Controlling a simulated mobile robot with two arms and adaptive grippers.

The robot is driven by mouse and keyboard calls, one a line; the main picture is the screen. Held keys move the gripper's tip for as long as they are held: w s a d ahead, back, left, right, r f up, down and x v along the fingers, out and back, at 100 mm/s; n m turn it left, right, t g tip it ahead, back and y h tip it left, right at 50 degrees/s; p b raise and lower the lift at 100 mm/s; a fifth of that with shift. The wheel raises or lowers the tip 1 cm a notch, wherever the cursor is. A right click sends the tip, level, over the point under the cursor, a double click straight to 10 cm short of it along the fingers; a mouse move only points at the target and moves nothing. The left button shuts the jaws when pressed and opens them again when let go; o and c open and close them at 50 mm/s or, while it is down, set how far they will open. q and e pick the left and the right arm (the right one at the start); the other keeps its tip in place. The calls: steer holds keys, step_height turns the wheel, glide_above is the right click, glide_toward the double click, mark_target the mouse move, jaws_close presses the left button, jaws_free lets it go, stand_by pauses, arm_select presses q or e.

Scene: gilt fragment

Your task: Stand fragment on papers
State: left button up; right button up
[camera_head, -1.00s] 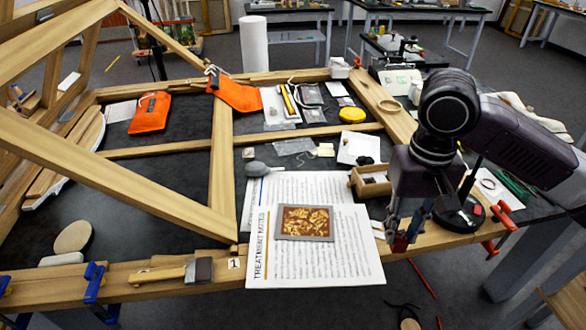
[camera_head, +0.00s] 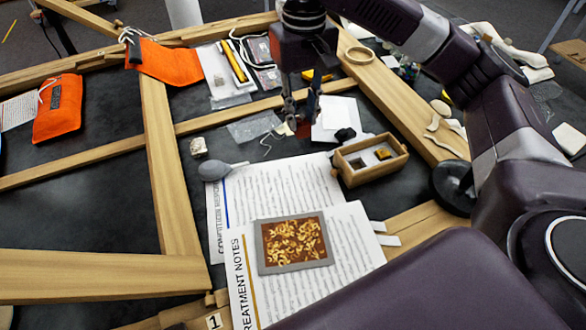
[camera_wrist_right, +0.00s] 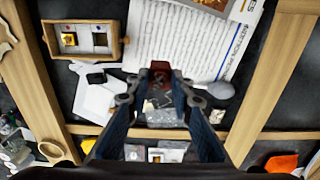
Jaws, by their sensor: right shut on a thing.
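My right gripper (camera_head: 301,127) is shut on a small reddish-brown fragment (camera_wrist_right: 160,68), held between the fingertips; the fingers hide part of it. The gripper is above the dark table, behind the papers and left of the wooden box. The printed papers (camera_head: 355,235) lie overlapped at the front, one headed "Treatment Notes"; they also show in the wrist view (camera_wrist_right: 190,45). A flat gilt panel with a grey border (camera_head: 293,242) lies on the front sheet. My left gripper is not in view.
The wooden box (camera_head: 370,160) with small pieces inside stands right of the papers. A grey bulb blower (camera_head: 215,171) touches the papers' far left corner. Wooden frame bars (camera_head: 175,180) cross the table. An orange pouch (camera_head: 58,108) lies left.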

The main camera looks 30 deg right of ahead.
mark_target(302, 133)
steer(key=f, duration=0.5)
steer(key=shift+s, duration=0.25)
step_height(302, 133, down, 9)
steer(key=shift+w+r, duration=0.15)
steer(key=shift+r, duration=0.05)
step_height(302, 133, down, 4)
steer(key=shift+r, duration=0.1)
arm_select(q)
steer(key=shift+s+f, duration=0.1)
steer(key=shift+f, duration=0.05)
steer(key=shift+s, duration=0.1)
arm_select(e)
steer(key=o, duration=1)
steer(key=shift+c, duration=0.2)
